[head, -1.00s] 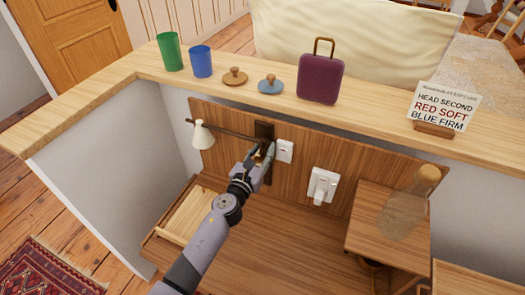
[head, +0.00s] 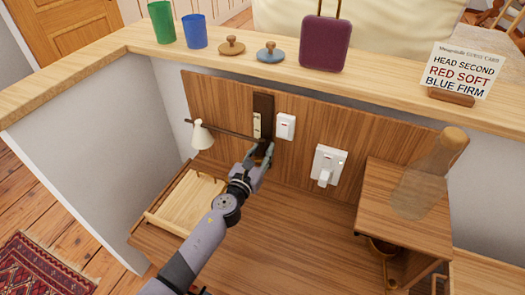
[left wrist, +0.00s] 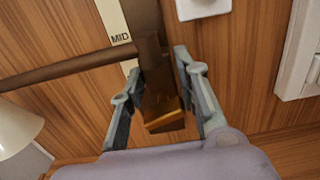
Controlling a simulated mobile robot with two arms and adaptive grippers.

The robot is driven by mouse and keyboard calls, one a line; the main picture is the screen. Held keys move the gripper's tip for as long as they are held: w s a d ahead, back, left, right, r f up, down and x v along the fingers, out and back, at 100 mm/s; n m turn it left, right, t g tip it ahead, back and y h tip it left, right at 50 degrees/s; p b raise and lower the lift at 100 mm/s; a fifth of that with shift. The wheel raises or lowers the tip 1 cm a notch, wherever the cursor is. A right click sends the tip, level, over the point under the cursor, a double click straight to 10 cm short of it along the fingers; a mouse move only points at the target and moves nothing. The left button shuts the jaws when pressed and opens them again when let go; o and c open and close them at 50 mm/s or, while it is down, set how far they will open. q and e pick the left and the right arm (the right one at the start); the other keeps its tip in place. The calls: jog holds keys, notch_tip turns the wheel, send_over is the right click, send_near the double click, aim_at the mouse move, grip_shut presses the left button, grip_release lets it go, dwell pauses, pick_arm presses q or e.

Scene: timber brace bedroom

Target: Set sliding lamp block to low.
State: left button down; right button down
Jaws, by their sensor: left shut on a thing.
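The sliding lamp block (left wrist: 163,112) is dark brown with a brass-coloured lower edge, seen in the left wrist view. It sits on a dark vertical rail (head: 264,103) on the wooden back panel. A rod runs left from it to the white lamp shade (head: 202,136). A pale strip (left wrist: 116,22) marked MID shows above the block. My left gripper (head: 260,153) is shut on the block, with one finger on each side, in the lower part of the rail; it also shows in the left wrist view (left wrist: 162,88). The LOW mark is not visible. My right gripper is out of view.
A white switch (head: 285,126) is close right of the rail, with a larger white switch plate (head: 326,166) further right. An open wooden tray (head: 170,221) lies below the lamp. A glass bottle (head: 430,175) stands on the right shelf. The desk middle is clear.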

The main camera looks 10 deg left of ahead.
pick_arm(q)
jog(key=shift+s+a+f, duration=0.1)
jog(key=shift+a+f, duration=0.1)
jog(key=shift+f, duration=0.3)
jog(key=c, duration=1.6)
grip_release()
jog(key=shift+o, duration=1.4)
jog(key=shift+a, duration=0.1)
jog(key=shift+o, duration=0.2)
jog(key=shift+r, duration=0.15)
jog(key=s+a, duration=0.2)
jog(key=s, duration=0.9)
jog(key=shift+s, duration=0.35)
